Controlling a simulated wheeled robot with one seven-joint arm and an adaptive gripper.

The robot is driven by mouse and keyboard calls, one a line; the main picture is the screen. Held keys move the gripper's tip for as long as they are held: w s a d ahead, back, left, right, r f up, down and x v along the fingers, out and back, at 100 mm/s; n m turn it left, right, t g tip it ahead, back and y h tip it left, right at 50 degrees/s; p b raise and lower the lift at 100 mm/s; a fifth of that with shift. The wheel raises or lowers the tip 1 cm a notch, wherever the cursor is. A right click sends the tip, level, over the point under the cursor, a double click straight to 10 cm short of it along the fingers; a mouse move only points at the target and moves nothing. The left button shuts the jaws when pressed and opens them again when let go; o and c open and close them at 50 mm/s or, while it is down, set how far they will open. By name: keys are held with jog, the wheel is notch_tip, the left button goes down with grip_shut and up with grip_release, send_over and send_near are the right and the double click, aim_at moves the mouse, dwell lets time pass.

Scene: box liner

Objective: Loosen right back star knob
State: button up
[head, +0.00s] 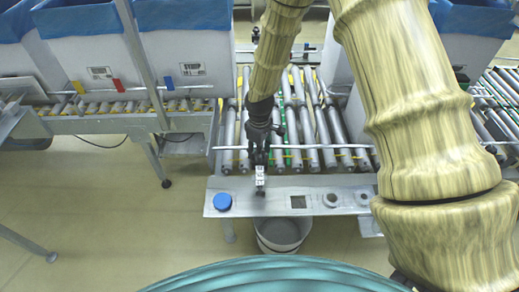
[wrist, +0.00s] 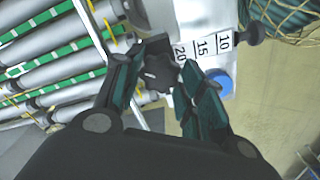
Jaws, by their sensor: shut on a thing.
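A black star knob (wrist: 160,72) sits beside a white scale strip (wrist: 200,48) marked 10, 15 and 20 in the wrist view. My gripper (wrist: 172,62) is shut on this knob, with one finger on each side of it. In the head view my gripper (head: 260,156) reaches down at the front edge of the roller conveyor, and the scale strip (head: 260,178) shows just below it. The knob is hidden there behind the gripper. A second dark knob (wrist: 256,35) is at the far end of the scale.
A grey metal panel (head: 270,204) with a blue button (head: 222,201) runs along the conveyor's front. A bucket (head: 283,234) stands under it. A metal rail (head: 315,146) crosses the rollers (head: 312,110). White boxes with blue liners (head: 185,55) stand on the left.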

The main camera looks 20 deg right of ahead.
jog(key=shift+n+p, duration=0.35)
jog(key=shift+n, duration=1.75)
jog(key=o, duration=1)
notch_tip(320, 180, up, 12)
